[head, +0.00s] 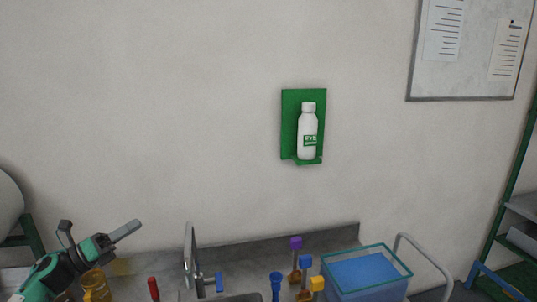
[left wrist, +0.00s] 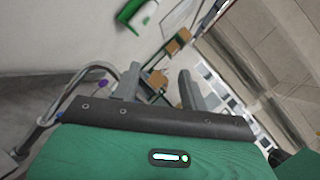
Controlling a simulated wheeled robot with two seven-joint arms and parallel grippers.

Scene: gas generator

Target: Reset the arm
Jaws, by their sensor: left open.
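My left gripper (head: 97,238) is at the lower left of the head view, in front of the wall and over the left end of the counter. Its two fingers stand apart with nothing between them. In the left wrist view the gripper (left wrist: 157,92) also shows open and empty, with the tilted room behind it. My right gripper is in neither view.
A grey counter (head: 245,262) runs along the wall, with a tap (head: 191,258), several coloured-top tools and an amber container (head: 95,284). A blue bin (head: 365,274) stands at the right end. An eyewash bottle (head: 308,132) hangs on a green wall holder (head: 289,122).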

